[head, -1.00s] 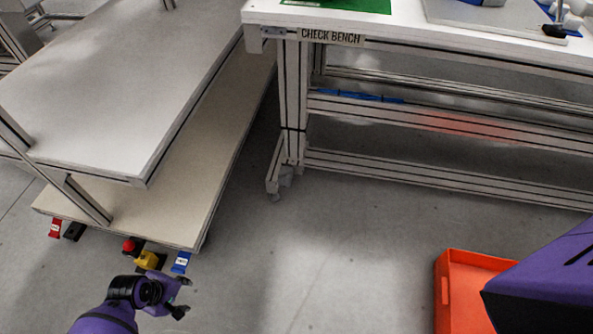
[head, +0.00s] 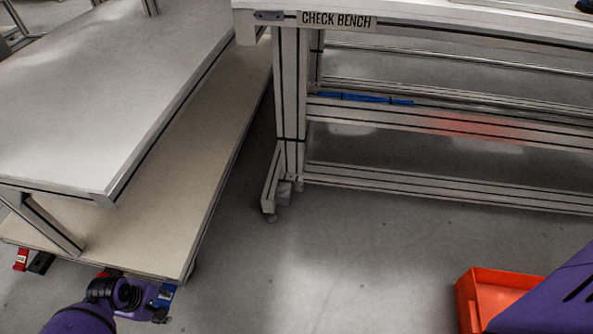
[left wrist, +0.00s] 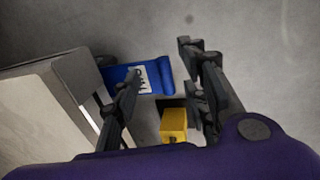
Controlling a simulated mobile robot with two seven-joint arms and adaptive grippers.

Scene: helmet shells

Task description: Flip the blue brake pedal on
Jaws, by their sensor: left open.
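The blue brake pedal (left wrist: 153,76), with a white label, shows ahead of my left gripper (left wrist: 160,62) in the left wrist view. The open left fingers reach out on either side of part of it; I cannot tell if the left finger touches it. In the head view the blue pedal (head: 165,290) is at the lower corner of the cart, partly hidden by my left gripper (head: 162,305). Whether the pedal is flipped up or down is unclear. My right gripper is out of view; only my purple right arm shows at the lower right.
A yellow block (left wrist: 173,124) sits close to the left fingers. A red pedal (head: 21,259) and a black part (head: 41,263) are at the left of the cart's lower shelf (head: 160,215). An orange bin (head: 487,284) stands right. The floor between is clear.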

